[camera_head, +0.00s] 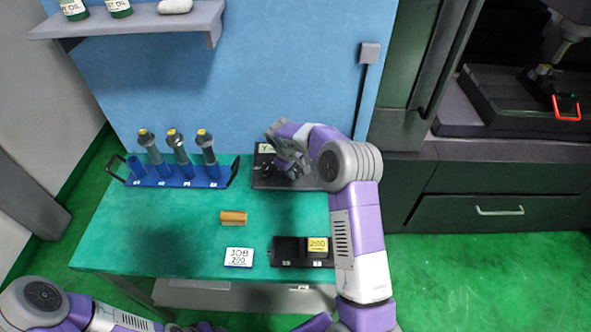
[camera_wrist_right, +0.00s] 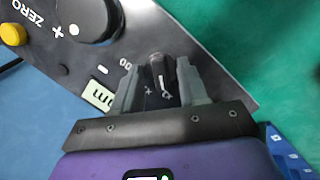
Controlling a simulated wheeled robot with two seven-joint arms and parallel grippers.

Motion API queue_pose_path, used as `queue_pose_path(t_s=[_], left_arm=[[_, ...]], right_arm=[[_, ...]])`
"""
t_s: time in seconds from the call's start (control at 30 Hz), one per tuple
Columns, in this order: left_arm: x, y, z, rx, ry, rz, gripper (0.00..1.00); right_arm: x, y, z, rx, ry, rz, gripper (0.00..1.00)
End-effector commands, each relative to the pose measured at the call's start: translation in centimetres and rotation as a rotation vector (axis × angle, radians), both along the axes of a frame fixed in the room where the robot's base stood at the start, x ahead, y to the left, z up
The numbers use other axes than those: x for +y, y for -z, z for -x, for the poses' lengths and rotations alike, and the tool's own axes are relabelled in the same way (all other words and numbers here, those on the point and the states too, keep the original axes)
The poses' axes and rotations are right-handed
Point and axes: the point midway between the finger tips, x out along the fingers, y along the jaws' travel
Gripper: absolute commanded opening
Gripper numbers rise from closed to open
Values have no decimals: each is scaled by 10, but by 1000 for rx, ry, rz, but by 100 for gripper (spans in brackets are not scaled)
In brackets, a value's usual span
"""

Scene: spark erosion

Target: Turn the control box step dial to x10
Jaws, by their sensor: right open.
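The control box (camera_head: 263,181) is a dark grey panel at the back of the green table. It also fills the upper left of the right wrist view (camera_wrist_right: 140,35). There the small black step dial (camera_wrist_right: 158,75) with a white pointer mark sits between the fingers of my right gripper (camera_wrist_right: 158,88). The gripper is open, one finger on each side of the dial; I cannot tell whether they touch it. The fingers hide part of the scale, so the setting is unclear. In the head view my right gripper (camera_head: 292,168) is over the box. My left gripper is not visible.
A larger black knob (camera_wrist_right: 90,18) and a yellow button (camera_wrist_right: 13,34) are on the panel near a ZERO marking. A blue rack (camera_head: 176,178) with several tools stands left of the box. A brass-coloured block (camera_head: 233,217), job card (camera_head: 239,257) and dark tray (camera_head: 287,252) lie nearer.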

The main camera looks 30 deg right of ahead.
Motion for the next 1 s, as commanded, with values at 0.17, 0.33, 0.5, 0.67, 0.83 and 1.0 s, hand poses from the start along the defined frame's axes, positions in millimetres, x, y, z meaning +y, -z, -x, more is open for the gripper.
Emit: queue_pose_path(t_s=[0.17,0.33,0.5,0.67,0.83,1.0], left_arm=[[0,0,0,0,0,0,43],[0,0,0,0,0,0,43],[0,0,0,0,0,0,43],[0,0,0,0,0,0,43],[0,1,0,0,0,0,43],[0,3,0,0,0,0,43]], right_arm=[[-1,3,-1,-1,0,0,43],[-1,3,0,-1,0,0,38],[-1,3,0,-1,0,0,12],[-1,3,0,-1,0,0,0],[-1,3,0,-2,6,-3,0],[-1,3,0,-11,48,-17,0]])
